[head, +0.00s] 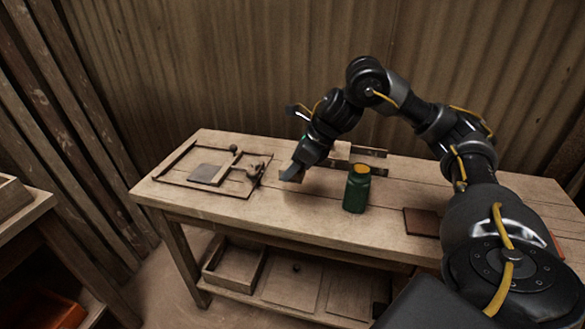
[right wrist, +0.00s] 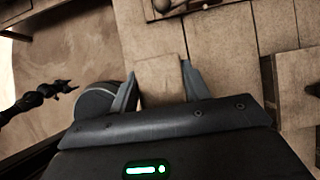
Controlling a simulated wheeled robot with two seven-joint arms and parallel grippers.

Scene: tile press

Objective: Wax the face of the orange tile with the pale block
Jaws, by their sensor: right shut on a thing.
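My right gripper (head: 291,174) is low over the middle of the table. Its fingers (right wrist: 160,88) are shut on the pale block (right wrist: 160,75), which sticks out between them in the right wrist view. In the head view the block is hard to tell from the gripper. A flat orange piece (head: 556,243), perhaps the orange tile, shows at the right end of the table, mostly hidden by my right arm. A dark gripper, seemingly my left one (right wrist: 62,88), shows over the floor in the right wrist view; its jaws are too small to read.
A shallow wooden frame (head: 165,174) with a grey plate lies at left. A wooden fixture (head: 358,154) is behind the gripper, and a flat brown tile (head: 421,222) lies right of the jar.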

